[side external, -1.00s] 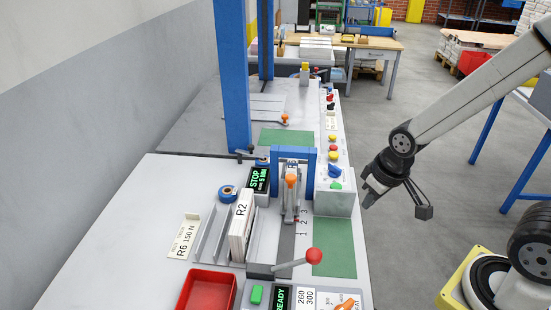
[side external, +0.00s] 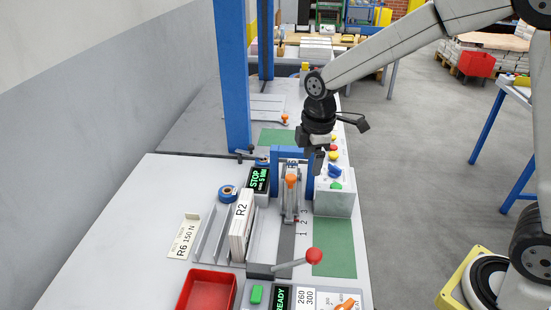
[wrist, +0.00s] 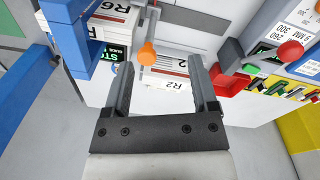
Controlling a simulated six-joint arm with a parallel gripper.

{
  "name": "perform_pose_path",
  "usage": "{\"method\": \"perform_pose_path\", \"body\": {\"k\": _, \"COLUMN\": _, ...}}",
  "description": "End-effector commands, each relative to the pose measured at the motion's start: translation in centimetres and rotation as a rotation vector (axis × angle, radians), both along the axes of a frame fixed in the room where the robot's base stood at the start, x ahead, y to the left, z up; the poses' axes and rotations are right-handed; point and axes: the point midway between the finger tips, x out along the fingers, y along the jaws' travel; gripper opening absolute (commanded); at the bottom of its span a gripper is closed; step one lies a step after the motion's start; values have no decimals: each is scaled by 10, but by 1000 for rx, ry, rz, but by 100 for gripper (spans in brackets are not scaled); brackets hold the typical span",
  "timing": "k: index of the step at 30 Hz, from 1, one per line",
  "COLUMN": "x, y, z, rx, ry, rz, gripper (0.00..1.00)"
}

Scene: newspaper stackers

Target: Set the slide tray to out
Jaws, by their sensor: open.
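Nothing in view is labelled as the slide tray, and I cannot tell for sure which part it is. A flat grey plate (side external: 258,104) with a small orange knob (side external: 284,117) at its edge lies on the far bench. Nearer, an orange-knobbed lever (side external: 291,181) stands by the blue frame (side external: 276,156), beside a strip marked 1, 2, 3. My gripper (side external: 318,160) is open and empty above the bench, near the blue frame's right post. In the wrist view an orange knob (wrist: 147,53) shows between the open fingers of my gripper (wrist: 161,68), apart from them.
A white stack marked R2 (side external: 241,228) stands left of the lever. A red-balled lever (side external: 313,256) and a red bin (side external: 207,291) are at the front. A button box (side external: 335,202) stands right of the frame. A tall blue post (side external: 232,80) rises at the left.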

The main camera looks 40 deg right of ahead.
Motion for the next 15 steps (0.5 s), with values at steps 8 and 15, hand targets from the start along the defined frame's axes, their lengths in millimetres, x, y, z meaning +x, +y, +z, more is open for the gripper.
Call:
{"method": "perform_pose_path", "body": {"k": 8, "x": 35, "y": 18, "z": 13, "rx": -18, "ry": 50, "rz": 350, "gripper": 75}}
{"method": "perform_pose_path", "body": {"k": 15, "x": 42, "y": 23, "z": 17, "rx": -21, "ry": 63, "rz": 447, "gripper": 75}}
